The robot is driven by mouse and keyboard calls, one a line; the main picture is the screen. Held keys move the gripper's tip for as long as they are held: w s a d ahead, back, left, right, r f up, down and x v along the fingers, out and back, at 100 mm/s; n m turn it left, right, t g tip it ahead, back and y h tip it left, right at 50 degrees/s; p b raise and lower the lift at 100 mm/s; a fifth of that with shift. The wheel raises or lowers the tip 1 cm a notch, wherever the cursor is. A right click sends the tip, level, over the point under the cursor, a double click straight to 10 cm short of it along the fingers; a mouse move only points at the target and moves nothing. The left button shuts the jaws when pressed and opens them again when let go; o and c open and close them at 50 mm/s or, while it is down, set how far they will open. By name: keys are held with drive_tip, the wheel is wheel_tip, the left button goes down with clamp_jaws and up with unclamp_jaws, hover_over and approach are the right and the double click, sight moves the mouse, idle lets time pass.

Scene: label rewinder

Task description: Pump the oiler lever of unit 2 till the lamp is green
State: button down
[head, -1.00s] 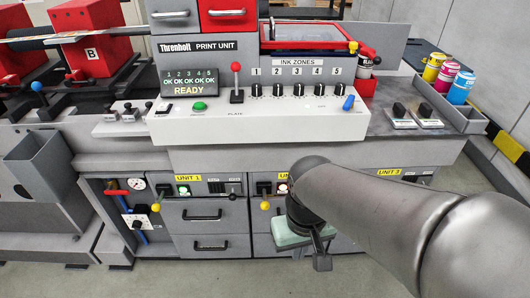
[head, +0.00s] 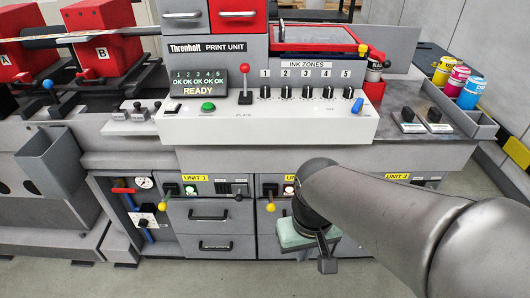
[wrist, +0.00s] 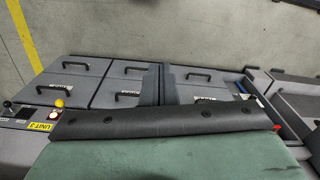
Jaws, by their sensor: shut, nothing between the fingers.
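The unit 2 oiler lever (head: 270,192) is in the head view, just left of my arm, with its yellow knob (head: 270,208) hanging low. The unit 2 lamp (head: 290,189) beside it looks whitish with a reddish rim, not green. The "UNIT 2" label (head: 290,178) is partly covered by my arm. My gripper (head: 326,263) is shut and empty, right of and below the lever, apart from it in the picture. In the wrist view, the green hand body and a black bar fill the lower part.
The unit 1 lever (head: 171,190) with a yellow knob and a green lamp (head: 191,190) is at the left. Drawers with black handles (head: 208,216) lie below. The white control ledge (head: 230,130) juts out above. Floor is open in front.

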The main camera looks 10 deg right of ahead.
drive_tip(key=w+d+m+t+y+b, duration=0.1)
drive_tip(key=w+d+m+b, duration=0.1)
drive_tip(key=w+b, duration=0.3)
drive_tip(key=w+d+f+m+t+y+b, duration=0.1)
drive_tip(key=w+d+b, duration=0.4)
drive_tip(key=w, duration=0.8)
drive_tip(key=w+d+m+t+y+b, duration=0.1)
drive_tip(key=w+d+m+b, duration=0.2)
drive_tip(key=w+b, duration=0.3)
drive_tip(key=w, duration=0.4)
drive_tip(key=shift+d+f, duration=0.2)
drive_tip(key=shift+f, duration=0.15)
drive_tip(key=b, duration=0.4)
approach(271, 200)
drive_tip(key=w+f, duration=0.1)
drive_tip(key=f, duration=0.2)
drive_tip(key=s+a+f, duration=0.1)
drive_tip(key=shift+s+f+b, duration=0.1)
drive_tip(key=shift+f+b, duration=0.2)
drive_tip(key=shift+f, duration=0.1)
